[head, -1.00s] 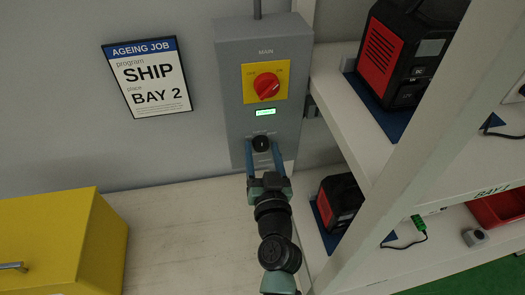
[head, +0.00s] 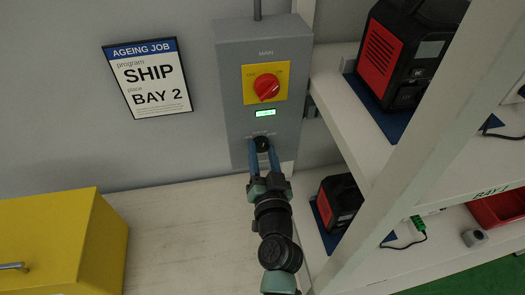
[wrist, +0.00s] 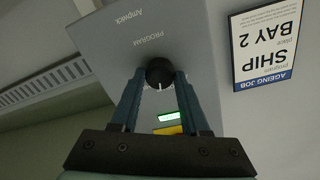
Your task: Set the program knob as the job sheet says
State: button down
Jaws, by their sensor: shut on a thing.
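The black program knob (head: 262,143) is low on the front of the grey control box (head: 230,85). My gripper (head: 262,149) is shut on the knob, with a blue finger on each side. In the wrist view the knob (wrist: 159,73) sits between the fingertips, with a pale pointer mark on it, below the word PROGRAM. The labels around the knob are too small to read. The job sheet (head: 147,78) on the wall reads AGEING JOB, program SHIP, place BAY 2. A small green display (head: 264,113) is lit above the knob; its text is unreadable.
A red MAIN switch (head: 266,87) on a yellow plate is above the display. White shelves (head: 350,110) with red and black power units (head: 395,55) stand close on the right. A yellow box (head: 65,240) is at lower left on the pale bench (head: 180,225).

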jog(key=m, duration=0.3)
jog(key=shift+m, duration=0.3)
jog(key=shift+m+p, duration=0.5)
jog(key=shift+m, duration=1.2)
jog(key=shift+c, duration=2)
grip_release()
jog(key=s+d+b, duration=0.2)
jog(key=s+b, duration=0.1)
jog(key=s, duration=1)
jog(key=shift+r, duration=0.35)
jog(key=shift+w, duration=0.1)
